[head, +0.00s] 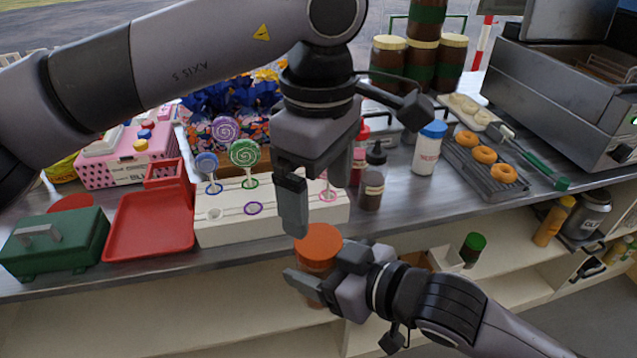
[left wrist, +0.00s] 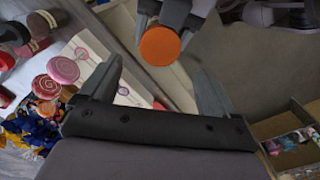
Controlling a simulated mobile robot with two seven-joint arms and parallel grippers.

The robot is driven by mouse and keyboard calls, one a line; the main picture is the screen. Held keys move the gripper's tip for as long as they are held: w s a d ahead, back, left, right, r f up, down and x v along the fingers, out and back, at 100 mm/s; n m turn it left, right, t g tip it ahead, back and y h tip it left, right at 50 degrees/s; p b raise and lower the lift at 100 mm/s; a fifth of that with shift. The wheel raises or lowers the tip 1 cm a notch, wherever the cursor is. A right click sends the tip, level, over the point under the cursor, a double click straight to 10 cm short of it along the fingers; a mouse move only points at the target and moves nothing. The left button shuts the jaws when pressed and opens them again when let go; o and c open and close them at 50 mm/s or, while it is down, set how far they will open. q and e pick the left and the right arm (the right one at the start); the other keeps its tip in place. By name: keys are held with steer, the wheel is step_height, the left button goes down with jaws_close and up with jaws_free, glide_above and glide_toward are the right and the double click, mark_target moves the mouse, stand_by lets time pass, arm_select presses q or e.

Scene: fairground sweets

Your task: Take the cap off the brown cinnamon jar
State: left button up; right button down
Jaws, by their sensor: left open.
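An orange cap (head: 318,243) sits on a jar (head: 314,290) held in front of the counter's edge. Little of the brownish jar body shows; the cap and my right gripper hide the rest. My right gripper (head: 325,277) is shut around the jar below the cap. My left gripper (head: 308,205) is open, pointing down just above the cap and apart from it. In the left wrist view the orange cap (left wrist: 160,46) lies beyond the open left fingers (left wrist: 158,88), roughly centred between them. The cap looks seated on the jar.
A white lollipop stand (head: 270,226) is behind the grippers, with a red tray (head: 150,222) and green box (head: 55,243) to its left. A dark bottle (head: 372,180) and blue-capped shaker (head: 429,148) stand near, left of a doughnut rack (head: 480,180). Shelves lie below the counter.

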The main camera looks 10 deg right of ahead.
mark_target(319, 241)
arm_select(q)
step_height(319, 241, down, 8)
steer(key=shift+r, duration=0.2)
steer(key=c, duration=1.2)
steer(key=shift+o, duration=0.2)
steer(key=shift+n, duration=0.3)
steer(key=n, duration=0.5)
steer(key=shift+n, duration=0.4)
steer(key=o, duration=1.2)
